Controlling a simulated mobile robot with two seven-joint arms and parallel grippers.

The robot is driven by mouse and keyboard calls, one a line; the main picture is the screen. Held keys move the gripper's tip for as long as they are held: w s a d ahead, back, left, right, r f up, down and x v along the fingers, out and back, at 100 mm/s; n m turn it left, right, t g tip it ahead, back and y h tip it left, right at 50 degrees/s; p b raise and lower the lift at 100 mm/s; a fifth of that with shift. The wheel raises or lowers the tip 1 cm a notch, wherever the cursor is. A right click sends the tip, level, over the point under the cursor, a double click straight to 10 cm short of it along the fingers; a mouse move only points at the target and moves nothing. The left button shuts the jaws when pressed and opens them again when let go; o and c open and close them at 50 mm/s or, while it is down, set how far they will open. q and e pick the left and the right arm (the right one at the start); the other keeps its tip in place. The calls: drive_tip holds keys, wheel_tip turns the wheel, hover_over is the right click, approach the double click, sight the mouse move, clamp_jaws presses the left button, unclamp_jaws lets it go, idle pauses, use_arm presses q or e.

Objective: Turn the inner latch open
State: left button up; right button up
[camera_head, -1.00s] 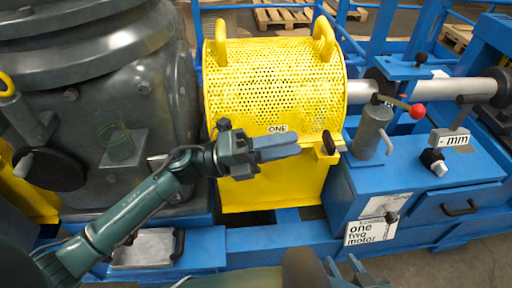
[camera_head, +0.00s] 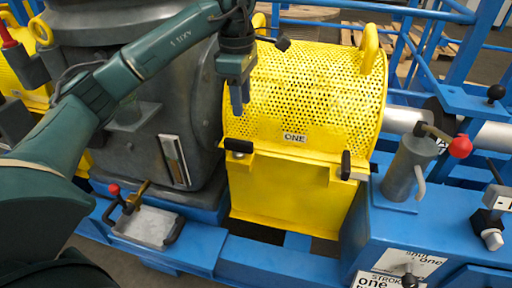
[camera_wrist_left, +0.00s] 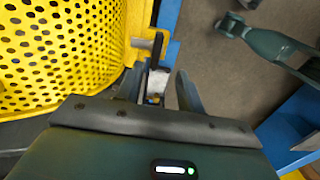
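The yellow perforated cover marked ONE (camera_head: 300,95) has two black-handled latches on its front edge: a left latch (camera_head: 238,146) and a right latch (camera_head: 346,165). Which one is the inner latch is not marked. My left gripper (camera_head: 240,108) points down just above the left latch, with its two fingers apart. In the left wrist view my left gripper (camera_wrist_left: 160,88) is open, and a dark latch handle (camera_wrist_left: 157,48) shows beyond the gap between the fingers. Contact cannot be told. A teal arm in that view, likely my right one, ends in what may be my right gripper (camera_wrist_left: 232,24).
A grey housing (camera_head: 150,150) stands left of the cover. A metal tray (camera_head: 145,225) with a red-knobbed lever is at front left. A grey cylinder (camera_head: 408,168) and a red-knobbed lever (camera_head: 459,147) stand right. Blue frame rails surround the machine.

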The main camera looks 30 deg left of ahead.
sight(240, 141)
use_arm(q)
drive_tip(key=f, duration=0.4)
drive_tip(key=f+b, duration=0.1)
drive_tip(key=f, duration=0.7)
drive_tip(key=shift+a+f, duration=0.3)
drive_tip(key=shift+a, duration=0.1)
clamp_jaws()
